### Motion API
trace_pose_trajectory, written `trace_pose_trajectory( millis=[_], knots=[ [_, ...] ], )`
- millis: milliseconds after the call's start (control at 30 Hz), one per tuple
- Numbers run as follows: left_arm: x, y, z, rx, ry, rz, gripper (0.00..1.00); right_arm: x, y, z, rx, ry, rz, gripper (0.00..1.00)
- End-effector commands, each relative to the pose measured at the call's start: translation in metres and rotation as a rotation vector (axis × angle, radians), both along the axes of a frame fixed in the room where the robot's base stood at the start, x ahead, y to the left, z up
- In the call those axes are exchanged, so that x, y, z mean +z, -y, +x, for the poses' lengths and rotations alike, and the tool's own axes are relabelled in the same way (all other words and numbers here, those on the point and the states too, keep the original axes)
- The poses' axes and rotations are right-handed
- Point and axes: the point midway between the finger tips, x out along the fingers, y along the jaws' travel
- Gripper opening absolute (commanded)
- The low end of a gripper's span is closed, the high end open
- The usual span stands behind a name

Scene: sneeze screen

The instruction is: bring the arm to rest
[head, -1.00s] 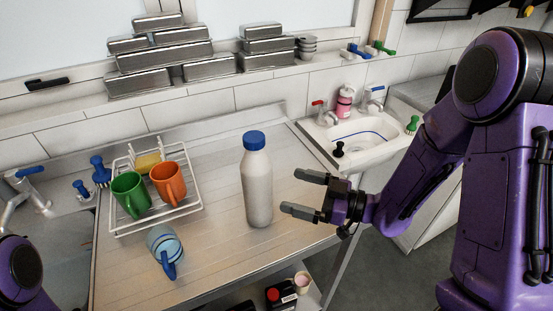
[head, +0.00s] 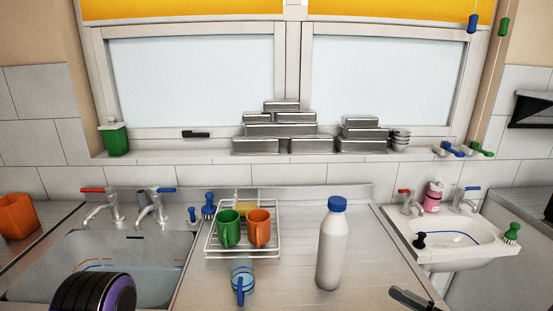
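Only a dark grey finger of my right gripper (head: 413,299) shows, at the bottom edge right of centre in the head view. It is to the right of the white bottle with a blue cap (head: 331,248), with a gap between them. The bottle stands upright on the metal counter. The rest of the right gripper and its arm are below the picture, so its opening is hidden. A rounded black and purple part of my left arm shows at the bottom left. My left gripper is out of view.
A wire rack (head: 212,243) holds a green mug (head: 229,229) and an orange mug (head: 259,228). Sinks lie left (head: 100,262) and right (head: 455,238). Stacked metal containers (head: 280,130) line the sill. Counter around the bottle is clear.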

Motion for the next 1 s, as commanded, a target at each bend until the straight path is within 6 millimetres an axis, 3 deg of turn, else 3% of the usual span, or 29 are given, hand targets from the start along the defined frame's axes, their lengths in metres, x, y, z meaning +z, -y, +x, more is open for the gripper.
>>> trace_pose_trajectory(
  millis=[467,667,767,867,967,1000],
  knots=[
    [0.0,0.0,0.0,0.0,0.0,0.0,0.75,-0.015,0.028,0.031,-0.245,-0.128,0.031,1.0],
    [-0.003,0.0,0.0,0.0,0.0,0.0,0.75,-0.049,0.05,0.044,-0.461,-0.263,0.058,1.0],
    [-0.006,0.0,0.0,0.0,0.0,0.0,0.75,-0.083,0.063,0.043,-0.6,-0.374,0.071,1.0],
    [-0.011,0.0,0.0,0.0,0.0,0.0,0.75,-0.138,0.077,0.027,-0.784,-0.541,0.076,1.0],
    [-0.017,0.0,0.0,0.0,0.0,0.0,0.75,-0.213,0.089,-0.019,-1.01,-0.768,0.054,1.0],
    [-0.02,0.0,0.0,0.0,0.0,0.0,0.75,-0.241,0.092,-0.044,-1.095,-0.854,0.035,1.0]
  ],
)
